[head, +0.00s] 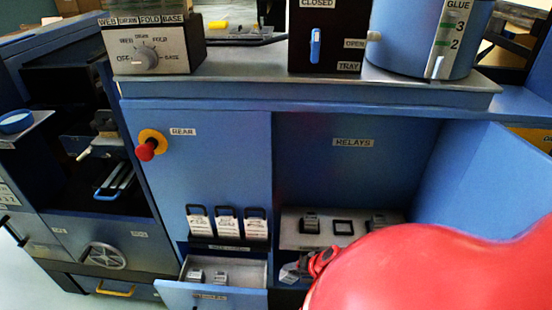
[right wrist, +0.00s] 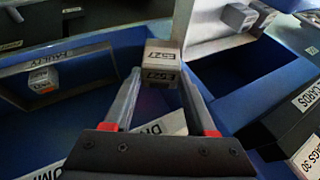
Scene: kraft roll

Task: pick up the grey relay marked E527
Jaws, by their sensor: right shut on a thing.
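A grey relay (right wrist: 162,62) marked E527 sits between the fingertips of my right gripper (right wrist: 161,82) in the right wrist view. The fingers are closed on its two sides and its label faces the camera. In the head view my right gripper (head: 312,265) is low in the open relay cabinet (head: 352,165), just in front of the relay shelf (head: 300,241). The held relay is small there and partly hidden. My red arm covers the lower right of that view. My left gripper is not in view.
An open drawer (head: 215,297) at the left holds two small grey blocks. The cabinet door (head: 485,190) stands open at the right.

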